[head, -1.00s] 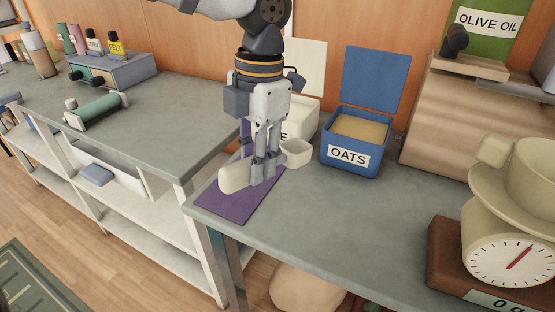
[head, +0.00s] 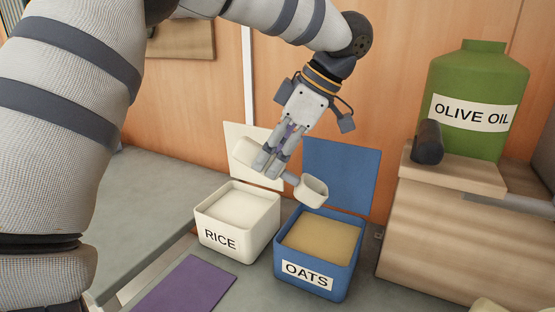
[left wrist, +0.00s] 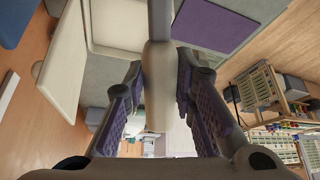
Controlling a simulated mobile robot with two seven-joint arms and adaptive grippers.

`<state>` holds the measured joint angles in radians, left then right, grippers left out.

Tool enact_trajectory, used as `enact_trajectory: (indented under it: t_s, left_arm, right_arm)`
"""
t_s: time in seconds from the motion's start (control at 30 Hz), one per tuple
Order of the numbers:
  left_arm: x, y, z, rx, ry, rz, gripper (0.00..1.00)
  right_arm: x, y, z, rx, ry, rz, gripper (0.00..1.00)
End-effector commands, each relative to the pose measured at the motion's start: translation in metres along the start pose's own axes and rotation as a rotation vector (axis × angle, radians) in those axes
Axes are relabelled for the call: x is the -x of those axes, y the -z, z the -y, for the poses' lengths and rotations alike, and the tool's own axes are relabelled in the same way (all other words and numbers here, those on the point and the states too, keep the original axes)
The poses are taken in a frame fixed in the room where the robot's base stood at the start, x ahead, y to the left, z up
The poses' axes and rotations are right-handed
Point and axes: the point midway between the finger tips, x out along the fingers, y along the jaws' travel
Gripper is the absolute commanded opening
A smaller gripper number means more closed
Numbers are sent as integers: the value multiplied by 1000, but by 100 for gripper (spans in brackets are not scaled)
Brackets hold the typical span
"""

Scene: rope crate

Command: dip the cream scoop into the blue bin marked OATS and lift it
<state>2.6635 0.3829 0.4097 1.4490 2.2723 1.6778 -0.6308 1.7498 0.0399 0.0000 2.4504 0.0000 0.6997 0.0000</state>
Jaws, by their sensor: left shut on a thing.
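My left gripper (head: 271,163) is shut on the handle of the cream scoop (head: 313,191) and holds it in the air. The scoop's cup is over the back left part of the blue bin marked OATS (head: 317,283), above its rim. The thick handle end sticks out to the left of the fingers. In the left wrist view the scoop's handle (left wrist: 158,85) is between the two fingers; its cup is out of sight there. The blue bin is open, with tan oats inside and its blue lid (head: 340,172) raised behind. My right gripper is not in view.
The white RICE bin (head: 222,239) stands left of the OATS bin, its cream lid up behind. A purple mat (head: 185,286) lies bare at the front left. A wooden box (head: 440,235) and a green olive oil container (head: 474,80) stand at the right.

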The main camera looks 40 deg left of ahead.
Motion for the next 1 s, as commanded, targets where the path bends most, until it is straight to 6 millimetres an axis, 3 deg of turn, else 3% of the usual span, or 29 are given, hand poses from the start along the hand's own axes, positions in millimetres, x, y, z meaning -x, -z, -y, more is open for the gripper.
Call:
enact_trajectory:
  t_s: [0.17,0.57,1.0]
  left_arm:
    - [-5,-8,0,-1,5,-2,0]
    - [-32,-54,0,-3,7,-3,0]
    - [-71,-92,0,-2,6,-1,0]
  right_arm:
    - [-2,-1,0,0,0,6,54]
    - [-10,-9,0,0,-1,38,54]
    - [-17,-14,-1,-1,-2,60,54]
